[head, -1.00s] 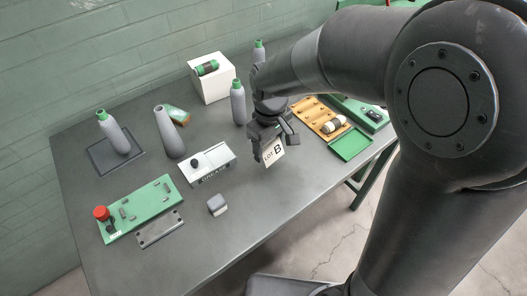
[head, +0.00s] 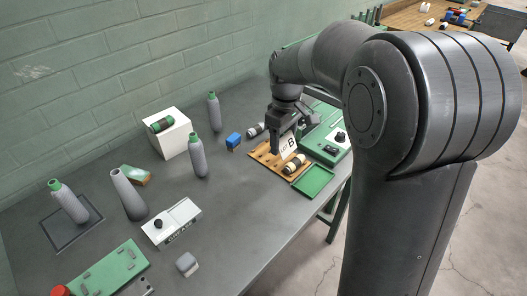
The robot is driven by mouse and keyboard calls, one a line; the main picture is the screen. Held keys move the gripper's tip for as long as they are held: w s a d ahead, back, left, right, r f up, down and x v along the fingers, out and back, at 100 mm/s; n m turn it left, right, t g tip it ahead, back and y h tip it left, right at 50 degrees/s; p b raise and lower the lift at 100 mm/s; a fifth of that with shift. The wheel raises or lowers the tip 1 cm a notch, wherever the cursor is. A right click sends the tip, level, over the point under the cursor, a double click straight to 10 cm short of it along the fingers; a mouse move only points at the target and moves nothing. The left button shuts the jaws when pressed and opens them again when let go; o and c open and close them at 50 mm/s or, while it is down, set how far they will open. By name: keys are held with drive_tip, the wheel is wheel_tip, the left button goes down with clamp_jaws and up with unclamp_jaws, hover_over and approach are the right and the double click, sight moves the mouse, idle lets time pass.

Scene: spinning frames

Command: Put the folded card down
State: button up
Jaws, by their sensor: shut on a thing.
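The folded card (head: 289,146) is white with "LOT B" printed on it. My gripper (head: 287,129) is shut on its top and holds it tilted. In the picture the card overlaps the wooden pegboard (head: 266,157) on the right part of the table. I cannot tell whether its lower edge touches the board.
A dark-banded cream spool (head: 294,164) lies on the pegboard, near a green tray (head: 313,182). A green device (head: 325,146) stands to the right. A blue block (head: 233,140) and a green-capped bottle (head: 198,156) stand to the left.

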drive_tip(key=w+d, duration=0.6)
drive_tip(key=w, duration=0.4)
drive_tip(key=shift+m, duration=0.4)
drive_tip(key=w+a+f, duration=0.1)
drive_tip(key=a+f, duration=0.1)
drive_tip(key=a, duration=0.1)
drive_tip(key=w+a+f, duration=0.2)
drive_tip(key=a, duration=0.2)
drive_tip(key=w+a+f, duration=0.1)
drive_tip(key=a+f, duration=0.2)
drive_tip(key=shift+w+a, duration=0.25)
drive_tip(key=shift+w, duration=0.05)
drive_tip(key=shift+f, duration=2.1)
drive_tip(key=shift+f, duration=0.2)
drive_tip(key=o, duration=0.9)
